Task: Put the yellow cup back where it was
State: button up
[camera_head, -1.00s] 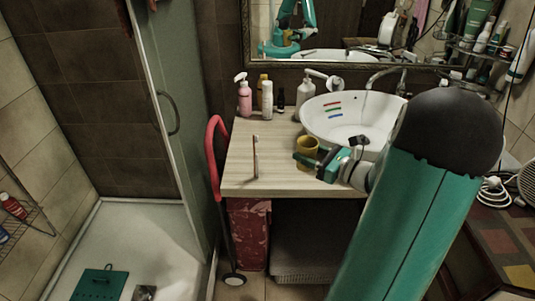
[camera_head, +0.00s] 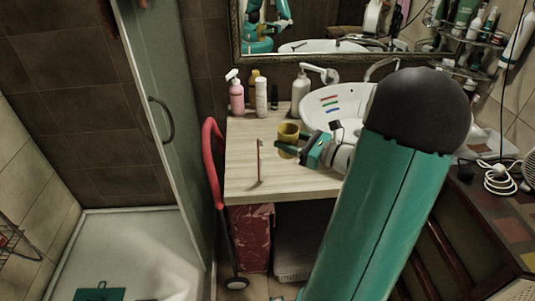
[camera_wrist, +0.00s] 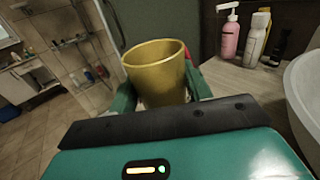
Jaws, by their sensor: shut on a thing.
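The yellow cup (camera_head: 288,133) is upright over the wooden counter, left of the white basin. My gripper (camera_head: 287,147) is shut on it from the right and front. In the wrist view the yellow cup (camera_wrist: 157,72) sits between the two green fingers of my gripper (camera_wrist: 163,98), its open rim facing up. The cup's lower part is hidden by my gripper there. I cannot tell whether the cup's base touches the counter.
A pink bottle (camera_head: 236,95) and a white pump bottle (camera_head: 300,93) stand at the back. The basin (camera_head: 335,105) is at the right. A red handle (camera_head: 212,165) rises at the left edge.

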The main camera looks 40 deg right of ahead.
jog(key=w+d+f, duration=0.1)
jog(key=w+f, duration=0.2)
jog(key=w, duration=0.1)
jog(key=w+d+f, duration=0.2)
jog(key=w+f, duration=0.1)
jog(key=w, duration=0.1)
jog(key=w+d+f, duration=0.2)
jog(key=w+f, duration=0.1)
jog(key=w, duration=0.1)
jog(key=shift+w+d, duration=0.15)
jog(key=shift+w+d+f, duration=0.1)
jog(key=shift+w+f, duration=0.3)
jog(key=shift+f, duration=1.65)
jog(key=shift+f, duration=0.15)
jog(key=o, duration=1)
jog(key=shift+c, duration=0.2)
